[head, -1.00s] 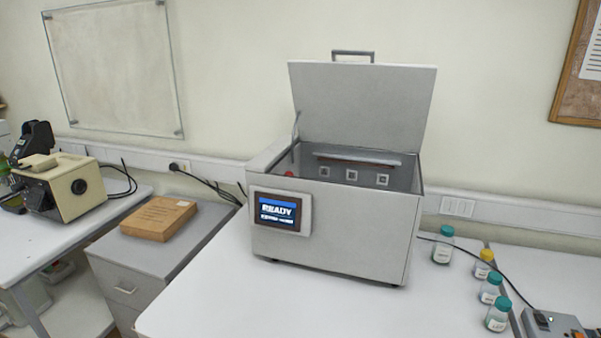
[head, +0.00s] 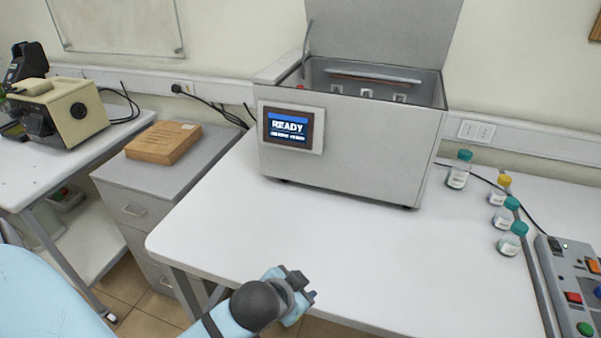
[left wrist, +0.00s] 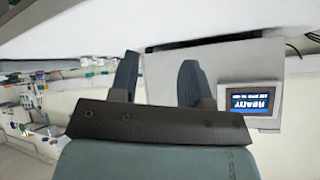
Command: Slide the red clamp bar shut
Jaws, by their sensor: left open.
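The grey metal box machine (head: 345,150) stands on the white table with its lid raised. Inside its open top, a long pale bar with a reddish-brown underside (head: 372,77) lies along the back wall. I cannot tell for sure that it is the clamp bar. A small red part (head: 299,87) shows at the inner left end. My left gripper (head: 306,286) is over the table's front edge, well below and in front of the machine. In the left wrist view its two fingers (left wrist: 158,80) are apart with nothing between them. My right gripper is not in view.
The machine's screen (head: 289,128) reads READY. Several capped bottles (head: 459,170) stand to its right, beside a control box with coloured buttons (head: 572,285). A cardboard box (head: 163,142) lies on the cabinet at left. The table (head: 330,235) before the machine is clear.

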